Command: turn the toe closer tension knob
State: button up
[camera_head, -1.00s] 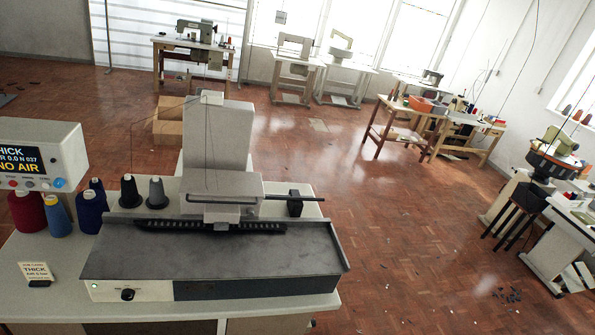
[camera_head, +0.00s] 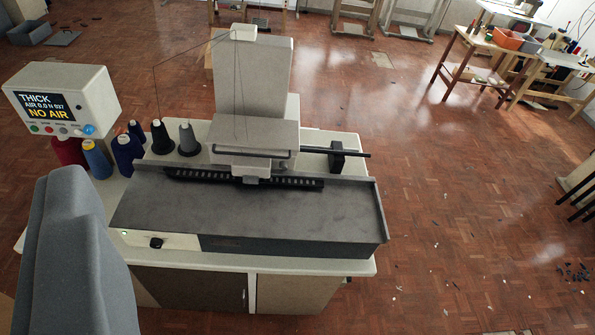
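A flat-bed machine (camera_head: 255,207) with a tall beige column (camera_head: 250,75) stands on a light table in the middle of the view. A small black knob (camera_head: 156,243) sits on the pale left part of its front panel, beside a small green light (camera_head: 124,233). No readable label shows by this knob, so I cannot tell whether it is the toe closer tension knob.
A control box (camera_head: 62,103) reads "THICK" and "NO AIR". Thread cones (camera_head: 188,139) stand beside it. Wooden tables (camera_head: 468,66) stand far right. The floor (camera_head: 450,200) right of the machine is largely clear.

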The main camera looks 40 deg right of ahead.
aim_at(284, 165)
jog(key=z, duration=0.1)
jog(key=i, duration=1)
jog(key=u, duration=0.1)
